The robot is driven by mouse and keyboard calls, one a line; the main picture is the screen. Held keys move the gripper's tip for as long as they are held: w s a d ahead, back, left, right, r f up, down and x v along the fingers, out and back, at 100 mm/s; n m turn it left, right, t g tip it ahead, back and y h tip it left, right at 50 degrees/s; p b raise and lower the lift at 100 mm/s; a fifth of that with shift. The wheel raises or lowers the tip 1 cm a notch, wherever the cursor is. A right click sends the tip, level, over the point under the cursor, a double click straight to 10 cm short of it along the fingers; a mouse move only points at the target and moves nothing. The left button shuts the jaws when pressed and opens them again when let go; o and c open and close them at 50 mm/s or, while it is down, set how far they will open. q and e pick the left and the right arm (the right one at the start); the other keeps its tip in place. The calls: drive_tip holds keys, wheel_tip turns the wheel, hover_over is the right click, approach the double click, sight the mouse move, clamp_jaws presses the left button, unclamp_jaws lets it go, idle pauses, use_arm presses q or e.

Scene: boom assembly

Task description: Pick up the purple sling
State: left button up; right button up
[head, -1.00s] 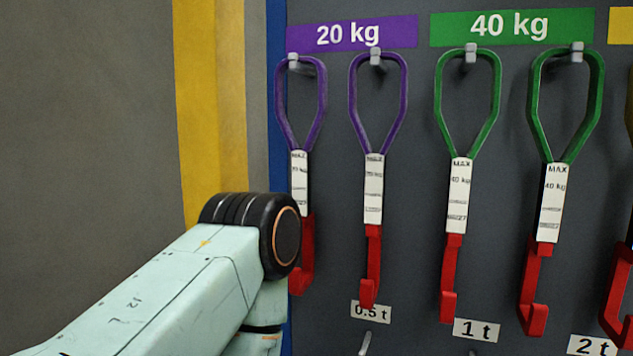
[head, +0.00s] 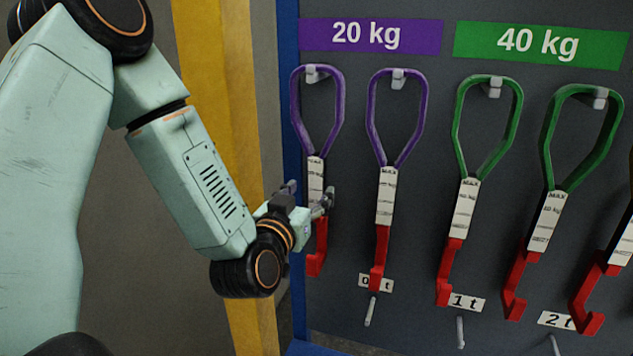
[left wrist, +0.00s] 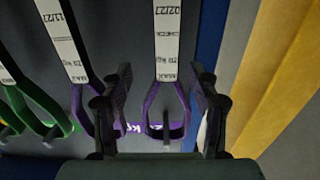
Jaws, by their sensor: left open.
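Two purple slings with white labels and red hooks hang on pegs under the purple 20 kg sign (head: 371,36). My left gripper (head: 309,195) is open at the left purple sling (head: 315,172), level with its label. In the left wrist view, which looks inverted, this sling (left wrist: 168,40) lies between the open fingers (left wrist: 160,78), its loop lower in the picture. I cannot tell whether the fingers touch it. The right purple sling (head: 386,190) hangs apart, beyond the fingers. My right gripper is not in view.
Green slings (head: 465,205) hang to the right under the 40 kg sign (head: 540,42). Small pegs and weight labels (head: 468,303) sit below the hooks. A blue board edge (head: 290,130) and yellow stripe (head: 232,110) stand at left.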

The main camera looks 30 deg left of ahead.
sight(316, 176)
use_arm(q)
drive_tip(key=w, duration=0.1)
drive_tip(key=w+a, duration=0.1)
drive_tip(key=w, duration=0.1)
drive_tip(key=shift+w+a+r, duration=0.2)
drive_tip(key=shift+w+a, duration=0.15)
drive_tip(key=shift+a, duration=0.05)
drive_tip(key=p+x, duration=0.1)
drive_tip(key=x, duration=0.3)
drive_tip(key=shift+w+a+f, duration=0.1)
drive_tip(key=shift+w+f, duration=0.05)
drive_tip(key=shift+w, duration=0.05)
drive_tip(key=shift+s, duration=0.15)
drive_tip(key=c, duration=0.4)
clamp_jaws()
